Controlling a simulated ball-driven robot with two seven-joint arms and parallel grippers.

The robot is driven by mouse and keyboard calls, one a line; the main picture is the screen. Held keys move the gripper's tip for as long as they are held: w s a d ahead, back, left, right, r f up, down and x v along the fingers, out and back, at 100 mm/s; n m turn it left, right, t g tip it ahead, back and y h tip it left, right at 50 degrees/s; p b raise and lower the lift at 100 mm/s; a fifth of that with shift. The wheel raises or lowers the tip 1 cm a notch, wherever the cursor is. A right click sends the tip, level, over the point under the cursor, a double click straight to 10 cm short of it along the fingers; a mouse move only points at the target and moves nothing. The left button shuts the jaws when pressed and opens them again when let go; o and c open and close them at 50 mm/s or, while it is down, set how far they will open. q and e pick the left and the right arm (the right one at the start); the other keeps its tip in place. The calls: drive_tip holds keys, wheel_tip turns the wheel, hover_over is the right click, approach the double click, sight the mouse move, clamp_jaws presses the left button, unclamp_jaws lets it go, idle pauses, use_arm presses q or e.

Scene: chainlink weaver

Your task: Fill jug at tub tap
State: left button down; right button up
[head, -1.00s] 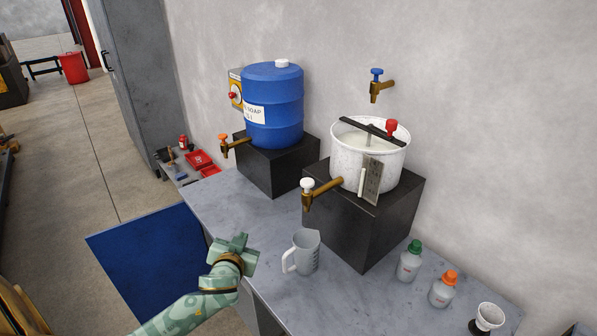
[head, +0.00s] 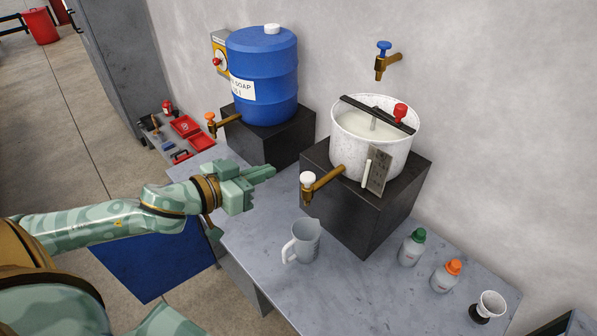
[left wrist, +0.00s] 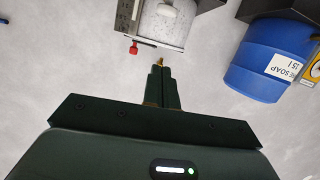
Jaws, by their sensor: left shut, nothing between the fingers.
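The clear grey jug (head: 303,241) stands upright on the bench, its handle toward the left. The white tub (head: 373,140) sits on a black block behind it and holds pale liquid. Its brass tap with a white knob (head: 309,187) sticks out to the left, above and behind the jug. My left gripper (head: 262,174) is over the bench, left of the tub tap and apart from it, pointing right, shut and empty. In the left wrist view the shut fingers (left wrist: 159,82) show, with the tub (left wrist: 165,22) upside down beyond. My right gripper is not in view.
A blue soap barrel (head: 264,76) with an orange-knobbed tap (head: 217,123) stands on a black block at the back left. A blue-knobbed wall tap (head: 384,60) is above the tub.

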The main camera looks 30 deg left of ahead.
use_arm(q)
drive_tip(key=p, duration=0.2)
hover_over(302, 181)
wheel_tip(302, 181, down, 2)
drive_tip(key=f, duration=0.3)
drive_tip(key=f+b, duration=0.1)
drive_tip(key=shift+s+a+f, duration=0.2)
drive_tip(key=shift+s+a, duration=0.1)
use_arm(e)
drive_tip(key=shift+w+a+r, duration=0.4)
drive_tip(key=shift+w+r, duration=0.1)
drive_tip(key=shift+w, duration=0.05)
use_arm(q)
drive_tip(key=shift+f+b, duration=0.3)
drive_tip(key=shift+f, duration=0.65)
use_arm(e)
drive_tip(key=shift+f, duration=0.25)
use_arm(q)
drive_tip(key=shift+s+f, duration=0.2)
drive_tip(key=shift+f, duration=0.05)
idle(4.5)
